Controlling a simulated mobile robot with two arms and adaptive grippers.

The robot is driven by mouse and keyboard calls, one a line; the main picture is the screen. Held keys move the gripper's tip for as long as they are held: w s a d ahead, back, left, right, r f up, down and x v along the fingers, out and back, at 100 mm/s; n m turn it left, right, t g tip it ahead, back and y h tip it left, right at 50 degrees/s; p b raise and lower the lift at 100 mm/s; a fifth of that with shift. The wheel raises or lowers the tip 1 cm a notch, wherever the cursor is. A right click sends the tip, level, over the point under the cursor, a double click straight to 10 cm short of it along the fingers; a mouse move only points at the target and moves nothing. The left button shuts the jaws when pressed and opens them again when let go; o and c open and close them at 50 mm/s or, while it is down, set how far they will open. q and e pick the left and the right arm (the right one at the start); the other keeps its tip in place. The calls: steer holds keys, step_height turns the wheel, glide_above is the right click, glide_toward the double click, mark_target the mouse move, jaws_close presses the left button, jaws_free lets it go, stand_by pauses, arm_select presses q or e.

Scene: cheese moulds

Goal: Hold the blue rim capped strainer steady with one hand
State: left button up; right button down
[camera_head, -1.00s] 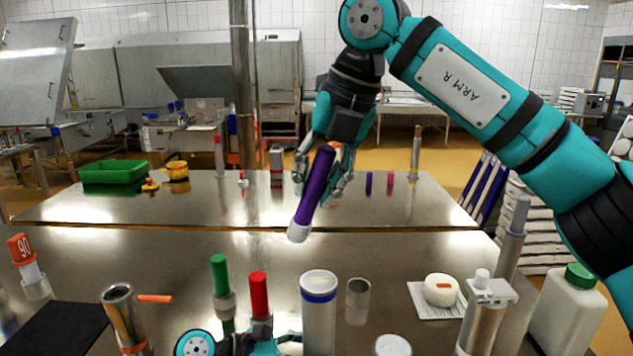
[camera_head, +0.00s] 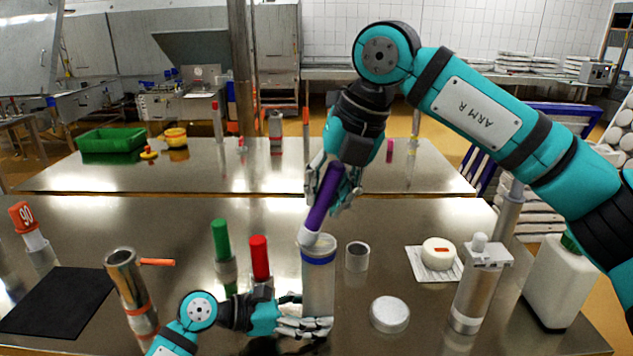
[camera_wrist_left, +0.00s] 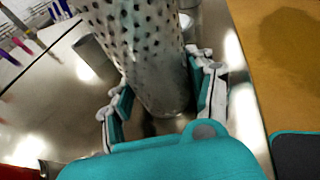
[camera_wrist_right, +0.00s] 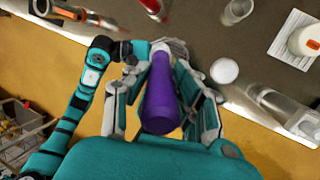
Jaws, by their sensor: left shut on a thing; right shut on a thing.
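The blue rim capped strainer (camera_head: 319,280) is a pale upright cylinder with a blue band near its top. It stands on the near steel table. In the left wrist view the perforated strainer (camera_wrist_left: 140,45) fills the space between the fingers. My left gripper (camera_head: 304,327) is shut around its lower part. My right gripper (camera_head: 334,190) is shut on a purple-handled tool (camera_head: 323,199), tilted, with its white end down at the strainer's top. I cannot tell whether that end touches the cap. The purple handle also shows in the right wrist view (camera_wrist_right: 159,100).
Green (camera_head: 221,240) and red (camera_head: 260,258) handled tools stand left of the strainer. A small grey cup (camera_head: 357,256), a round white lid (camera_head: 389,314) and a metal cylinder with a tap-like top (camera_head: 475,295) stand to the right. A black mat (camera_head: 55,302) lies left.

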steer(key=shift+d, duration=2.3)
arm_select(q)
steer(key=shift+d, duration=0.1)
arm_select(e)
steer(key=shift+a, duration=3.15)
step_height(320, 180, up, 2)
steer(key=shift+r, duration=0.2)
steer(key=shift+d+r, duration=0.1)
steer(key=shift+r, duration=2.75)
arm_select(q)
steer(key=o, duration=0.9)
steer(key=shift+a, duration=0.2)
